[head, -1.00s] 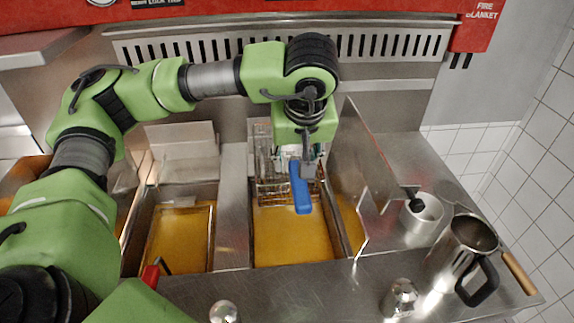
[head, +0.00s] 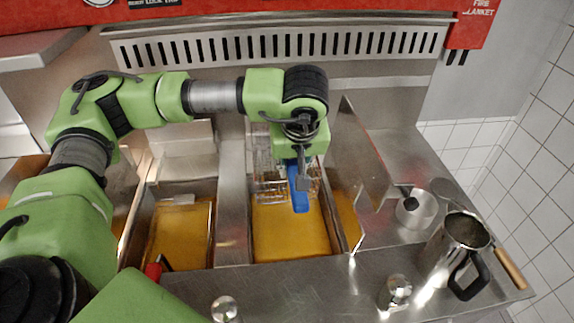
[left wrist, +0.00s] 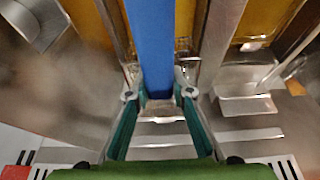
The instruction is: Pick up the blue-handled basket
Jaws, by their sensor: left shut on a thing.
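The wire basket (head: 268,185) hangs at the back of the middle fryer well, with its lower part near the orange oil. Its blue handle (head: 300,200) points toward the front. My left gripper (head: 303,181) is over the handle, shut on it from above. In the left wrist view the blue handle (left wrist: 152,45) runs between the two fingers of my left gripper (left wrist: 159,95). My wrist hides part of the basket in the head view. My right gripper is not in view.
An upright metal divider (head: 357,165) stands close to the right of the basket. A second oil well (head: 180,232) lies to the left. A steel jug (head: 455,250), a small pot (head: 416,210) and shakers (head: 395,292) stand on the counter.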

